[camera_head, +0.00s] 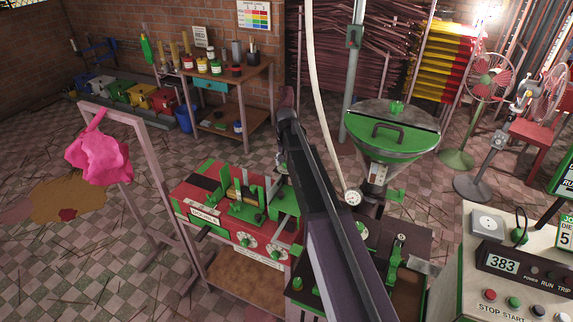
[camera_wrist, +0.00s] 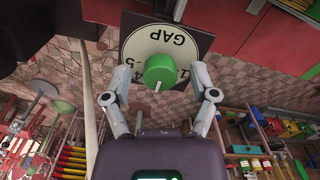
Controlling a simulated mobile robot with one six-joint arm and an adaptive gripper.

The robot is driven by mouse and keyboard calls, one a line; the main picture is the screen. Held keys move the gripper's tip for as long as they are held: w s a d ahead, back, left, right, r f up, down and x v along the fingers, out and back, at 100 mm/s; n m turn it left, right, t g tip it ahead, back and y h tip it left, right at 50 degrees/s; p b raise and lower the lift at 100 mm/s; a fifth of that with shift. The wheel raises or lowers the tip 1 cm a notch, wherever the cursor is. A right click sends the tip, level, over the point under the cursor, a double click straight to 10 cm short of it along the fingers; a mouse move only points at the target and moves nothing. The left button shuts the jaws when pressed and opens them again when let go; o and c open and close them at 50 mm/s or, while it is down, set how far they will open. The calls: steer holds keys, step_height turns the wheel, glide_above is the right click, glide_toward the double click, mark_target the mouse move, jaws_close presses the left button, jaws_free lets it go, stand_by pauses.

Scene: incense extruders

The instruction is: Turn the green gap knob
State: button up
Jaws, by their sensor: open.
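The green gap knob (camera_wrist: 160,69) is a round cap on a white dial (camera_wrist: 146,42) marked "GAP", which appears upside down in the wrist view. A white pointer line on the knob points toward the bottom of that picture. My gripper (camera_wrist: 161,80) is open, with one grey finger on each side of the knob. Gaps show between the fingertips and the knob, and nothing is held. In the head view, the red machine (camera_head: 226,219) carries white dials with green knobs on its front; I cannot tell there which is the gap knob. My gripper is hidden behind my arm there.
A steel hopper with a green lid (camera_head: 393,131) stands right of my arm. A control panel (camera_head: 509,254) showing 383 is at the lower right. A pink cloth (camera_head: 101,156) hangs on a frame at left. A workbench (camera_head: 217,85) with bottles stands behind, beyond open tiled floor.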

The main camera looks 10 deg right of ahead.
jaws_close()
steer(key=shift+n, duration=0.3)
steer(key=n, duration=0.3)
steer(key=shift+n, duration=1.8)
